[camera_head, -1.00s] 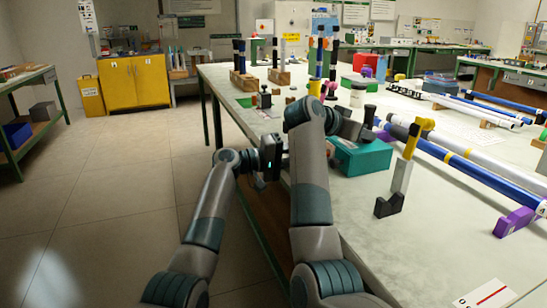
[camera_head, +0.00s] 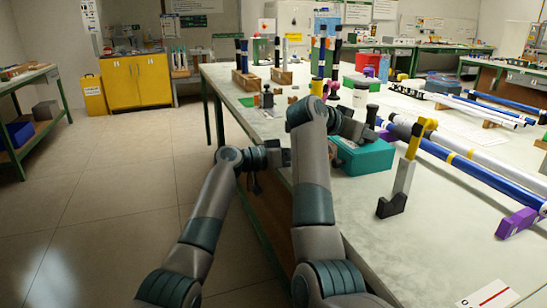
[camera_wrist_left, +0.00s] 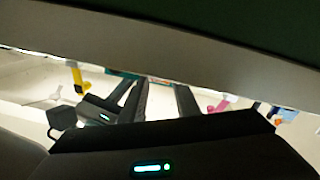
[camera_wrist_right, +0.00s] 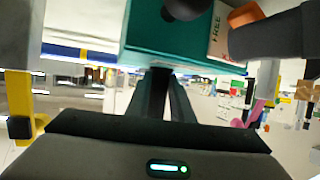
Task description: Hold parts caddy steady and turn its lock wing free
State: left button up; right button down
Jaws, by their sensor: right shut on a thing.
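The parts caddy (camera_head: 368,158) is a teal box on the bench beyond my right forearm. Its side fills the top of the right wrist view (camera_wrist_right: 150,35), with a dark round knob (camera_wrist_right: 183,8), a white label reading FREE (camera_wrist_right: 217,35) and an orange piece (camera_wrist_right: 245,14) that may be the lock wing. My right gripper (camera_wrist_right: 162,74) is shut at the caddy's edge; the exact grip is hard to see.
A yellow-and-grey upright piece with a black foot (camera_head: 405,175) stands right of the caddy. Blue and white tubes (camera_head: 480,172) lie beyond it on the bench (camera_head: 400,255). Several rods in wooden blocks (camera_head: 281,76) stand at the back.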

pick_arm(q)
jog(key=m, duration=0.3)
jog(key=shift+s+r+m, duration=0.1)
jog(key=shift+s+m, duration=0.15)
jog(key=shift+m, duration=0.15)
jog(key=v, duration=1.2)
jog(key=c, duration=0.3)
jog(key=n, duration=0.5)
jog(key=f+n, duration=0.1)
jog(key=n, duration=0.2)
jog(key=shift+s+d, duration=0.1)
jog(key=shift+d, duration=0.1)
jog(key=shift+d, duration=0.15)
jog(key=x, duration=1.1)
jog(key=shift+w+d, duration=0.25)
jog(key=shift+d, duration=0.1)
